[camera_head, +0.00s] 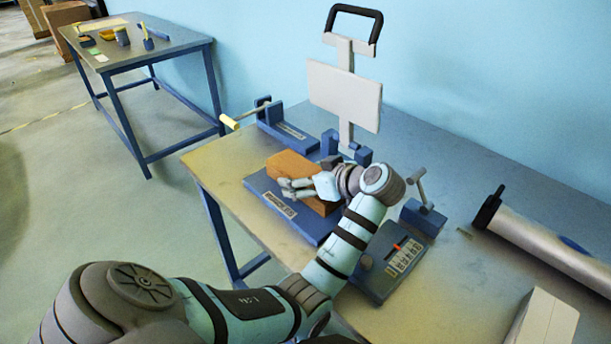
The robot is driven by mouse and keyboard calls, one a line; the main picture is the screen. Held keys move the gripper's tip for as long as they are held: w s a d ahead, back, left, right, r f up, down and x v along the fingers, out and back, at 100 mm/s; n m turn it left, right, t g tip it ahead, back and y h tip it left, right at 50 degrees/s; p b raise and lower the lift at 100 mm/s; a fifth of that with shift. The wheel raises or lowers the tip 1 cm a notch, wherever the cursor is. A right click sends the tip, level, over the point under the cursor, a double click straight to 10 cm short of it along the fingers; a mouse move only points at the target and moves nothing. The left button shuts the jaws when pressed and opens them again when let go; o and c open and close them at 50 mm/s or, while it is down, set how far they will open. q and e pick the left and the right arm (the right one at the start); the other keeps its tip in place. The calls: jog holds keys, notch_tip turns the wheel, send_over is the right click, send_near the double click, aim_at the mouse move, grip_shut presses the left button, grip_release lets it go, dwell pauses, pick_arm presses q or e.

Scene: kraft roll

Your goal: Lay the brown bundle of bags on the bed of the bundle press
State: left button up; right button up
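The brown bundle of bags (290,163) is a block-shaped bundle over the blue bed of the bundle press (308,224). It looks to lie on the bed, but my gripper hides its near middle, and I cannot tell whether its underside touches all along. My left gripper (287,188) is at the bundle, its fingers against or just in front of the near side. Whether the fingers are closed on the bundle is not clear. The press has an upright grey plate (344,95) with a black handle (355,18) behind the bed. My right gripper is not in view.
A blue device with a yellow-ended crank (290,132) stands left of the press. A blue panel with a red marker (393,262), a small lever block (424,215), a grey roll (545,240) and a white box (542,322) are to the right. A second table (180,42) stands far left.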

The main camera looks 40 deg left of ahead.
pick_arm(q)
jog(key=shift+r, duration=0.1)
jog(key=p+v, duration=0.1)
jog(key=v, duration=0.6)
jog(key=shift+d+r, duration=0.15)
jog(key=shift+d, duration=0.15)
jog(key=shift+a, duration=0.1)
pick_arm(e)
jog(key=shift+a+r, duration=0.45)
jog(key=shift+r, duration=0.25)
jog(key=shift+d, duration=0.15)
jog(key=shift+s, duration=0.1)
